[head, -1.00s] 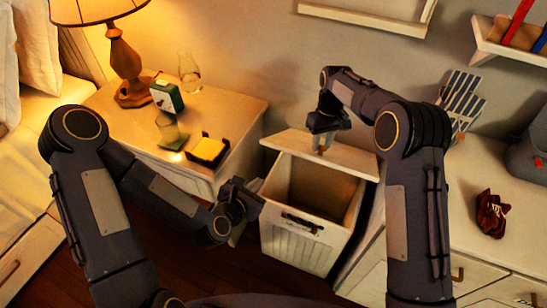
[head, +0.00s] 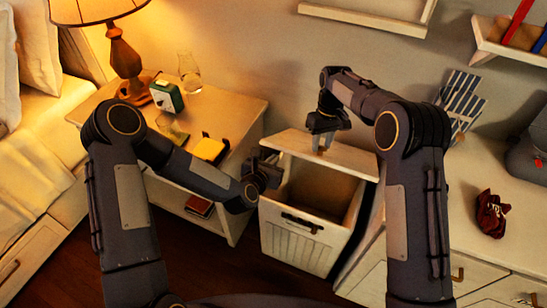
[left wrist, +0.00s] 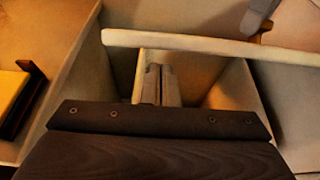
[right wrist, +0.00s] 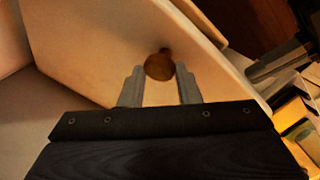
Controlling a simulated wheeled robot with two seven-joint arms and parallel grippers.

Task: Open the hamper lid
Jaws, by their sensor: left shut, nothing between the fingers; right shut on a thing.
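The white hamper (head: 292,245) stands between the nightstand and the dresser. Its lid (head: 345,155) is raised at the back, and the brown inside shows. My right gripper (head: 322,143) is at the lid; in the right wrist view it is shut on the round wooden lid knob (right wrist: 158,67). My left gripper (head: 270,172) is at the hamper's left rim, its fingers hard to make out in the head view. In the left wrist view its fingers (left wrist: 157,75) are together and empty, over the hamper opening, with the lid edge (left wrist: 200,45) just beyond.
The nightstand (head: 235,140) at left holds a lamp (head: 125,55), a green clock (head: 167,97), glasses and a yellow notepad (head: 209,149). The dresser (head: 465,225) at right holds a dark red cloth (head: 491,214). Dark floor shows in front of the hamper.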

